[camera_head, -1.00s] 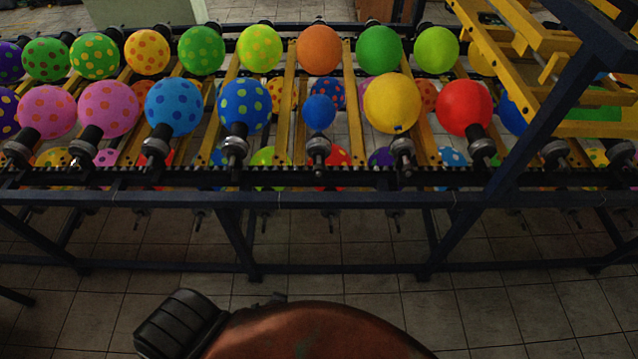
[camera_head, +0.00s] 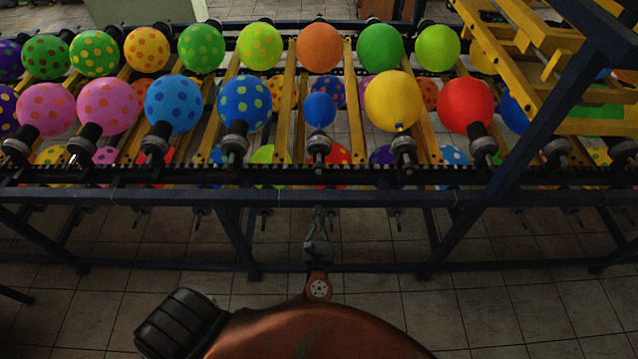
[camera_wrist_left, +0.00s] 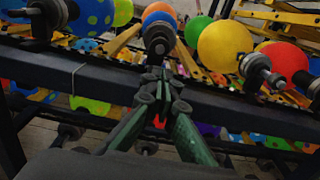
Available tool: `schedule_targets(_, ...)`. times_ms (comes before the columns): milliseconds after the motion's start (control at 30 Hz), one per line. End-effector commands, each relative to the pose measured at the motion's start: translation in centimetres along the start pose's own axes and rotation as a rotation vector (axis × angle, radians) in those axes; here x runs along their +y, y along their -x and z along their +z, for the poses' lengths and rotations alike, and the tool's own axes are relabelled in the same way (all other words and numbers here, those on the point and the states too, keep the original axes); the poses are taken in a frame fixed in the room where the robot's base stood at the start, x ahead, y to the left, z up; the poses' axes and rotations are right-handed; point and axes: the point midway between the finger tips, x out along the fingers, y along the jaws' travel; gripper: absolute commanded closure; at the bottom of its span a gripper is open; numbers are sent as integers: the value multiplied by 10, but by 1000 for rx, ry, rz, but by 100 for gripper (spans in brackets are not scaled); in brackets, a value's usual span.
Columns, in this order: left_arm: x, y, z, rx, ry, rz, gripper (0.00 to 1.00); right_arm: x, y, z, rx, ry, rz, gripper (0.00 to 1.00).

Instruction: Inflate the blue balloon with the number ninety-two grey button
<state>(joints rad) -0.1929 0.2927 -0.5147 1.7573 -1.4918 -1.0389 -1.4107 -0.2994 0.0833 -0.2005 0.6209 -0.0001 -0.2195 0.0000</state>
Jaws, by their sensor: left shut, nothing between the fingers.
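A small plain blue balloon (camera_head: 320,110) sits on a nozzle (camera_head: 318,150) in the front row of the rack, between a blue spotted balloon and a yellow one. It is clearly smaller than its neighbours. It also shows in the left wrist view (camera_wrist_left: 160,22), just beyond the fingers. My left gripper (camera_head: 319,212) is shut and empty, in front of the rack's front rail and below that nozzle. In the left wrist view its fingertips (camera_wrist_left: 160,82) meet below the nozzle in the picture. I cannot make out any grey button or its number. My right gripper is not in view.
The dark front rail (camera_head: 380,197) of the rack runs across the view. A yellow balloon (camera_head: 393,100) and a blue spotted balloon (camera_head: 244,103) flank the small one. A dark diagonal post (camera_head: 540,115) stands at right. The tiled floor (camera_head: 120,300) in front is clear.

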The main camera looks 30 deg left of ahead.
Motion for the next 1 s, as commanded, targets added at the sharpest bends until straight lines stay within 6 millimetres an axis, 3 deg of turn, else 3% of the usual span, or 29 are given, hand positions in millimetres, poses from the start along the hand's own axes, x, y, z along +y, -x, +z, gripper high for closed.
schedule_targets(233,-1,-25,1,-2,1,-1,100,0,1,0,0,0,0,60)
schedule_targets(700,0,-116,0,-1,0,0,100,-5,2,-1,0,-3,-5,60)
schedule_targets(1000,0,-140,-1,1,1,0,100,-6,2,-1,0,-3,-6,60)
